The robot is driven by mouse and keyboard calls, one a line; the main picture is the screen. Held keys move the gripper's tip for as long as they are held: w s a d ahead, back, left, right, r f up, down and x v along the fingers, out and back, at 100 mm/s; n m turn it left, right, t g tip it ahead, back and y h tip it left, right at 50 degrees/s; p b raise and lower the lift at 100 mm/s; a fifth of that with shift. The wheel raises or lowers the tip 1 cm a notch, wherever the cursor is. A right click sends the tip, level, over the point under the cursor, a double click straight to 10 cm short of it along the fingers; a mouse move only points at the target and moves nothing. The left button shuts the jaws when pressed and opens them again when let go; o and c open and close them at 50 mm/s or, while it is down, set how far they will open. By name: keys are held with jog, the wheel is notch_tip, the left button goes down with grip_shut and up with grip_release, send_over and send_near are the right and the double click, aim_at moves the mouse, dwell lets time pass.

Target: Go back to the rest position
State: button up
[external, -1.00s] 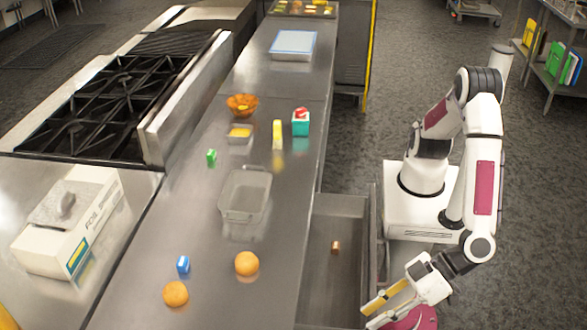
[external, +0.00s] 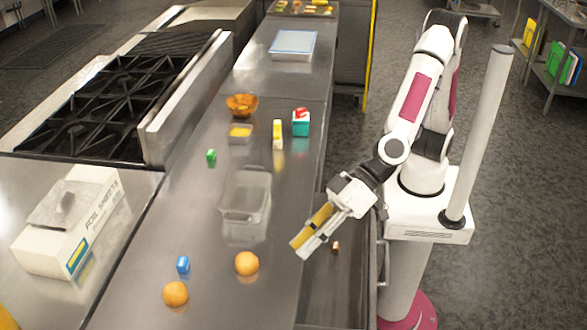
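My gripper (external: 299,250) hangs over the right edge of the steel counter (external: 190,225) and the open drawer (external: 340,290). Its fingers point down and to the left. One finger shows a yellow face, the other is white. They lie close together from this angle, and I cannot tell if there is a gap between them. No object shows between them. My arm is bent and raised above its white base, right of the counter.
A small brown object (external: 335,247) lies in the drawer beside my gripper. A clear container (external: 245,195), two oranges (external: 247,263) (external: 175,293) and a blue box (external: 183,264) are on the counter. A teal-and-red box (external: 300,122) stands farther back.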

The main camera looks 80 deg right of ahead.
jog(key=w+d+r+g, duration=0.1)
jog(key=d+r, duration=0.2)
jog(key=d, duration=0.8)
jog(key=w+d+r, duration=0.2)
jog(key=d+r, duration=0.2)
jog(key=d, duration=0.7)
jog(key=s+d+f+m+h, duration=0.1)
jog(key=s+d, duration=0.3)
jog(key=d, duration=0.5)
jog(key=s+d+f+m+g+h, duration=0.1)
jog(key=s+d+h, duration=0.3)
jog(key=d, duration=0.5)
jog(key=s+d+f+h, duration=0.3)
jog(key=s+d, duration=0.3)
jog(key=d, duration=0.4)
jog(key=shift+s+f+m+g, duration=0.2)
jog(key=shift+f+m+g, duration=0.1)
jog(key=shift+m+g, duration=0.1)
